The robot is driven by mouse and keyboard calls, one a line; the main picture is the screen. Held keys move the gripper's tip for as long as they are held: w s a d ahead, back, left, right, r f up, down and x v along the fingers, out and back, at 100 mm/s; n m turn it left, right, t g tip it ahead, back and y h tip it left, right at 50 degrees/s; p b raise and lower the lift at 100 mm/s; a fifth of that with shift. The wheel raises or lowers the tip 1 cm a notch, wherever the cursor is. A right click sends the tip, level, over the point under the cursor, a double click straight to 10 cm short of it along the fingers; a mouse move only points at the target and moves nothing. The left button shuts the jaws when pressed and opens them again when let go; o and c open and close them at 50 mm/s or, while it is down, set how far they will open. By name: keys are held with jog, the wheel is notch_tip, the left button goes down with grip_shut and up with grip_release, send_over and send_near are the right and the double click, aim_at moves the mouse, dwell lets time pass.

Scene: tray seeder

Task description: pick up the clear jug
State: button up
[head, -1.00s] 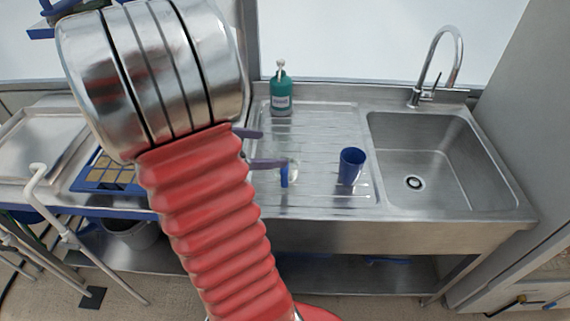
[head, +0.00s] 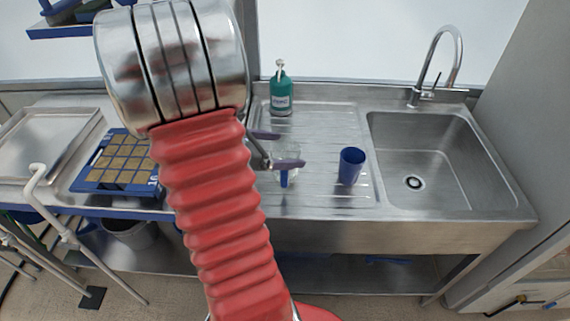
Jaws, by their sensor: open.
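The clear jug (head: 284,178) stands on the ribbed steel drainboard, left of a blue cup. Its blue handle faces the front, and its see-through body is partly hidden by my gripper. My gripper (head: 277,149) is open, with its two purple fingers showing to the right of my red arm sleeve. The nearer finger overlaps the jug in the picture, and the farther finger shows above and left of it. I cannot tell whether either finger touches the jug.
The blue cup (head: 351,166) stands right of the jug, near the sink (head: 440,160) with its tall faucet (head: 447,50). A green pump bottle (head: 281,93) stands behind. A blue seed tray (head: 88,187) lies at left. Drainboard is clear between cup and bottle.

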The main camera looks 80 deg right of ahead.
aim_at(297, 151)
jog(key=x, duration=0.4)
jog(key=shift+f, duration=0.1)
dwell(0.4)
jog(key=c, duration=1.4)
